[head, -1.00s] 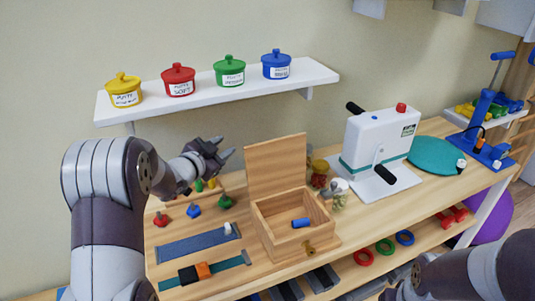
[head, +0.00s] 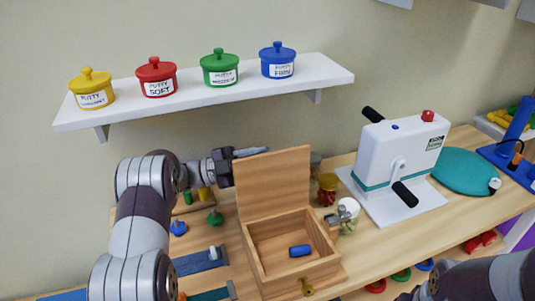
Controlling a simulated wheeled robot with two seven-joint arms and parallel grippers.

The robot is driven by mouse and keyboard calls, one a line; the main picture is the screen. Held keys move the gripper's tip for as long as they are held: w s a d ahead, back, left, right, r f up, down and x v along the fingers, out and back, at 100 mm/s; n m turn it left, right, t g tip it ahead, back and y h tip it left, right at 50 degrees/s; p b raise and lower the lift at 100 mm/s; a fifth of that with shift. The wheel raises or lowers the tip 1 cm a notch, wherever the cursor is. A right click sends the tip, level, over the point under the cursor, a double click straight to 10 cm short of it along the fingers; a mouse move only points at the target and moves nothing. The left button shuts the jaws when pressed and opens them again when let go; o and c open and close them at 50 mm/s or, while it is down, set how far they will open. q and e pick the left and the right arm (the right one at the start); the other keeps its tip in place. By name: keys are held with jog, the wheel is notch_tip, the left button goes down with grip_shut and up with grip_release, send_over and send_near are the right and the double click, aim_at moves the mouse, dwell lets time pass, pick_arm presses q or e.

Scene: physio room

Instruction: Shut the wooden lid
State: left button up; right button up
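The wooden box (head: 262,268) stands on the bench, with a blue cylinder (head: 300,251) inside. Its wooden lid (head: 273,186) stands up at the back edge, open and roughly upright. My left gripper (head: 247,156) is at the lid's upper left edge. One pale finger shows close to the top edge; the other finger is not clear, and I cannot tell whether they touch the lid. A brass clasp (head: 307,287) is on the box front. My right arm shows at the lower right, with its gripper out of frame.
Small jars (head: 327,190) stand right of the lid, and a white hand-crank machine (head: 397,157) is further right. A wall shelf (head: 205,93) with several putty pots hangs above. Coloured pegs (head: 215,218) stand left of the box.

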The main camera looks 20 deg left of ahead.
pick_arm(q)
jog(key=shift+d+r, duration=0.5)
jog(key=shift+d, duration=0.4)
pick_arm(e)
jog(key=shift+s+r, duration=0.2)
jog(key=shift+r, duration=0.05)
pick_arm(q)
jog(key=shift+w+f, duration=0.1)
jog(key=shift+w, duration=0.05)
pick_arm(e)
jog(key=shift+w, duration=0.1)
pick_arm(q)
grip_shut()
pick_arm(e)
jog(key=shift+f, duration=0.15)
